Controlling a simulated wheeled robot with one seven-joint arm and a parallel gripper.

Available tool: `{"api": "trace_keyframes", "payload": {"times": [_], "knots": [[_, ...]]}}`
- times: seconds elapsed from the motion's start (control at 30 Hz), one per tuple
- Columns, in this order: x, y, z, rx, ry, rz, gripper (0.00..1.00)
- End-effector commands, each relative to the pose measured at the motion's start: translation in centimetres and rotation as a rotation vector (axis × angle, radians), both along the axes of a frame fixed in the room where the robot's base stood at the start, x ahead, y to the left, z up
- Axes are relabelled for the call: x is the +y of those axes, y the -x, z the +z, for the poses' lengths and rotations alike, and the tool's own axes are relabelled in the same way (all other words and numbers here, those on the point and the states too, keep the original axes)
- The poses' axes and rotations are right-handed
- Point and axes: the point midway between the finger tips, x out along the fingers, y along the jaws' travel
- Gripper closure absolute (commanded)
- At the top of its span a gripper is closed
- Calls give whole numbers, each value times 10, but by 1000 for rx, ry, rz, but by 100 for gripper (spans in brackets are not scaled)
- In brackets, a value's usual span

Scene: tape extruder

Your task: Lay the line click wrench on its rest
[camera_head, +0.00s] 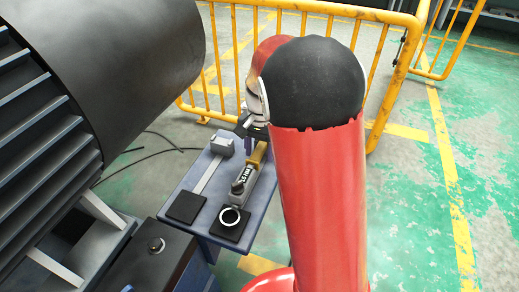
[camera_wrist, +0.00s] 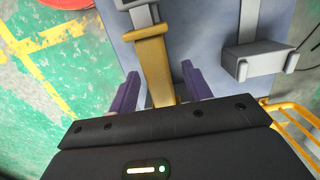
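The click wrench (camera_head: 243,183) lies on the right side of a small blue-grey table, with a grey body, a dark label and a gold handle. Its ring head (camera_head: 231,216) lies over a black pad. In the wrist view its gold handle (camera_wrist: 155,62) runs between the two purple fingers of my gripper (camera_wrist: 160,72). The fingers are open, one on each side of the handle, with a gap visible at each. In the head view my gripper (camera_head: 254,128) is at the handle's far end, mostly hidden by my arm. Whether the wrench touches a rest under the handle is hidden.
On the table's left, a grey block (camera_head: 222,145), a flat strip and a black pad (camera_head: 186,207) stand empty; the block shows in the wrist view (camera_wrist: 249,65). A large dark cylinder (camera_head: 125,60) is at left. A yellow railing (camera_head: 385,60) stands behind.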

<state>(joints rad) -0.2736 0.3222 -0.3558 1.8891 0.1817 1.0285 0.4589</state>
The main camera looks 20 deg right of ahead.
Motion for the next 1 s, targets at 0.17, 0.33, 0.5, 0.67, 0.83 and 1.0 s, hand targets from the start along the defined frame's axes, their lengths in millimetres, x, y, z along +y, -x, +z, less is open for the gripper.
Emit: {"api": "trace_keyframes", "payload": {"times": [0.17, 0.33, 0.5, 0.67, 0.83, 1.0], "knots": [[0, 0, -1, 1, 1, 0, 51], [0, -1, 12, -1, -1, 0, 51], [-2, -4, 42, -4, 0, 0, 51], [-3, -5, 66, -3, 0, 0, 51], [-4, -6, 77, 0, 0, 0, 51], [-4, -5, 78, 0, 0, 0, 51]]}}
